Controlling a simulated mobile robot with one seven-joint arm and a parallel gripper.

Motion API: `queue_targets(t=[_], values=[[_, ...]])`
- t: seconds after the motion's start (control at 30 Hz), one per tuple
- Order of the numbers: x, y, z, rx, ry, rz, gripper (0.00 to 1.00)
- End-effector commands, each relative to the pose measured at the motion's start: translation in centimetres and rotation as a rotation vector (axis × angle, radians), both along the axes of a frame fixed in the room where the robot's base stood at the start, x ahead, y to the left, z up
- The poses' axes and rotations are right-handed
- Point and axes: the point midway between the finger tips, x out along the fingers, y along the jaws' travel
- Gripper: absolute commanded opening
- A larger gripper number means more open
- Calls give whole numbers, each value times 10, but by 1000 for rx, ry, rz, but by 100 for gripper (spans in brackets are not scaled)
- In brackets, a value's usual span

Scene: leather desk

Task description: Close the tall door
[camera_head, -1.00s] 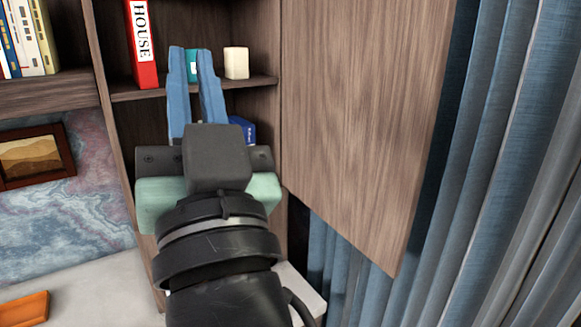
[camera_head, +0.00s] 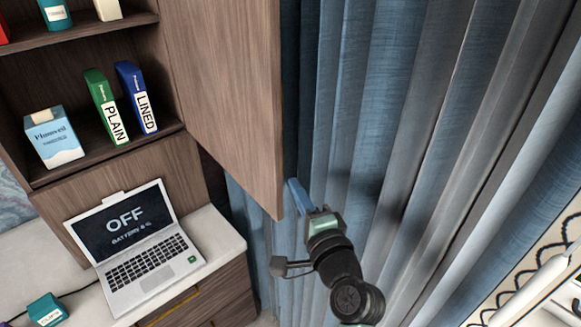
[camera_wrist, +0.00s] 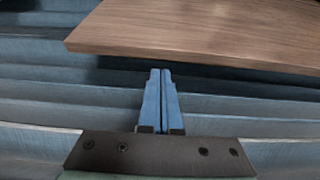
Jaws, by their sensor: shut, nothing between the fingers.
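The tall door (camera_head: 228,95) is a brown wood panel standing open at the right side of the shelf cabinet. Its lower part and free edge also show at the top of the wrist view (camera_wrist: 210,32). My gripper (camera_head: 292,186) is at the right of the door's lower free edge, on the curtain side. Its blue fingers are shut together and empty, as the wrist view also shows (camera_wrist: 161,75). The fingertips point toward the door's edge. I cannot tell whether they touch it.
Blue-grey curtains (camera_head: 375,90) hang close behind and right of my gripper. The open shelves (camera_head: 95,155) hold a carton (camera_head: 54,138), a green book (camera_head: 103,104) and a blue book (camera_head: 135,95). A laptop (camera_head: 135,245) stands open on the white desk (camera_head: 222,240) below.

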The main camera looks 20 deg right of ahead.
Motion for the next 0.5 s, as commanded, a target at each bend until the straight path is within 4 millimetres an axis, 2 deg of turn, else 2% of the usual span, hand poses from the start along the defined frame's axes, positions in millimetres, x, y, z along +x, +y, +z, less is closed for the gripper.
queue_targets(t=[0.03, 0.2, 0.5], values=[[10, 0, 4, -2, 0, 0, 0], [34, -1, 3, -2, -1, 0, 0], [54, -2, 1, -3, -1, 0, 0]])
